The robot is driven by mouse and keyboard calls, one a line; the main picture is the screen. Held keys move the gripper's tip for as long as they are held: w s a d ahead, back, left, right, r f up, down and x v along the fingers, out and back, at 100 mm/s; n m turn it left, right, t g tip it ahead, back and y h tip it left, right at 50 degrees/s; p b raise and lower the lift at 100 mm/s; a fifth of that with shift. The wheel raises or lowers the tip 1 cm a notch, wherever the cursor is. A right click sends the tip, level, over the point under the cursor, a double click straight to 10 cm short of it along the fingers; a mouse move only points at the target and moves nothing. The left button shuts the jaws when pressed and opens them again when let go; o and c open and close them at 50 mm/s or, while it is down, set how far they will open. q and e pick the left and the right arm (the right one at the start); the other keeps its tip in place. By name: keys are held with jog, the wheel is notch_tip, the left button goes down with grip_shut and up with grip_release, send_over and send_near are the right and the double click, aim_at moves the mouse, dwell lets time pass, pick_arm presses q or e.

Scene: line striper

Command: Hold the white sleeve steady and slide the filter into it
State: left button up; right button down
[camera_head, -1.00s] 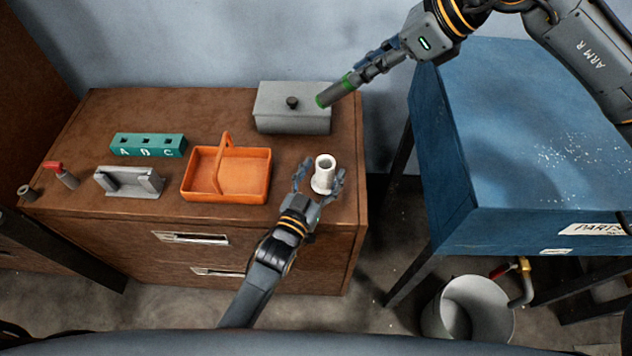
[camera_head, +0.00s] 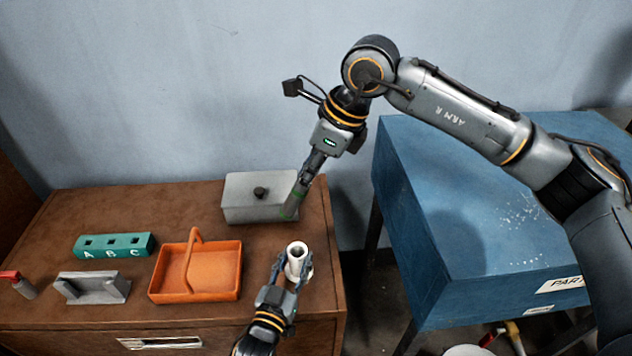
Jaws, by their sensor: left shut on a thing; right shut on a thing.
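The white sleeve (camera_head: 297,257) stands upright on the brown cabinet top, its open end facing up. My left gripper (camera_head: 292,266) is shut on the sleeve from the near side. The filter (camera_head: 291,207), a dark grey cylinder with green bands, is held in my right gripper (camera_head: 304,183). It points down and slightly left, in the air above and behind the sleeve, apart from it. The filter's upper part is hidden by the gripper fingers.
A grey lidded box (camera_head: 240,203) stands behind the sleeve. A blue parts bench (camera_head: 410,235) is at the right.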

aim_at(292, 209)
jog(key=a+f+h, duration=0.2)
jog(key=shift+w+a+f+g+h, duration=0.25)
jog(key=shift+w+g+h, duration=0.05)
jog(key=shift+g, duration=0.1)
jog(key=shift+a+f+g+h, duration=0.3)
jog(key=shift+f+h, duration=0.2)
jog(key=shift+h, duration=0.4)
jog(key=shift+f, duration=2.95)
notch_tip(292, 209, down, 8)
jog(key=shift+f, duration=0.2)
dwell(3.0)
